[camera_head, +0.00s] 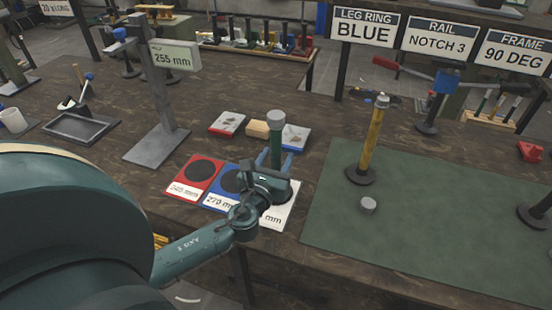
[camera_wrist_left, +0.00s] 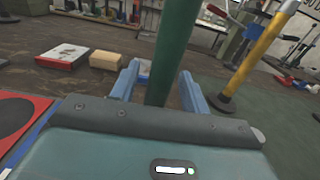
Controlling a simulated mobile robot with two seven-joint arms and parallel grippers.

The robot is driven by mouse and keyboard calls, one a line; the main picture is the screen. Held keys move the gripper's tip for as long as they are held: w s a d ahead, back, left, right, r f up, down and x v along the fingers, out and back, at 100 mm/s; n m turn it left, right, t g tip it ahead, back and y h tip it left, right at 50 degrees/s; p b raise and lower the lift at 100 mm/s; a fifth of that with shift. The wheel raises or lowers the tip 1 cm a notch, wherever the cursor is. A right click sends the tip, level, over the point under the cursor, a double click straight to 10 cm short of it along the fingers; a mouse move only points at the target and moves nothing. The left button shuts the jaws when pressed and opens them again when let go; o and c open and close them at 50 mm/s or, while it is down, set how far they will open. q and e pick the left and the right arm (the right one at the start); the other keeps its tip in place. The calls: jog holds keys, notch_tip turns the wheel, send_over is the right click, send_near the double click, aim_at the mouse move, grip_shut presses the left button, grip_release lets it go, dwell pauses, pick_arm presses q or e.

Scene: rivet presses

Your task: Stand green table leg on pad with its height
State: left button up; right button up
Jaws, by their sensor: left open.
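The green table leg (camera_head: 277,145) has a grey cap and looks upright above the third pad (camera_head: 281,219), which has a white label ending in "mm"; its number is covered. The leg's foot is hidden by my left gripper (camera_head: 275,166). In the left wrist view, the blue fingers stand apart on both sides of the green leg (camera_wrist_left: 172,50), with gaps visible. The red pad (camera_head: 177,178), which seems to read 240 mm, and the blue pad (camera_head: 214,196), 270 mm, lie to the left, with bare black discs. My right gripper is out of view.
A gauge stand (camera_head: 160,95) showing 255 mm is at the left. A wooden block (camera_head: 257,129) and small trays (camera_head: 227,123) lie behind the pads. A yellow leg (camera_head: 372,140) stands on the green mat (camera_head: 330,225), whose front is mostly clear.

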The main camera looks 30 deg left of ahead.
pick_arm(q)
jog(key=shift+r, duration=0.2)
jog(key=b+v, duration=0.1)
jog(key=v, duration=1.1)
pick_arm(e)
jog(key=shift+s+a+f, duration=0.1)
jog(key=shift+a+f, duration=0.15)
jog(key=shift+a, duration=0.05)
pick_arm(q)
jog(key=shift+f, duration=0.1)
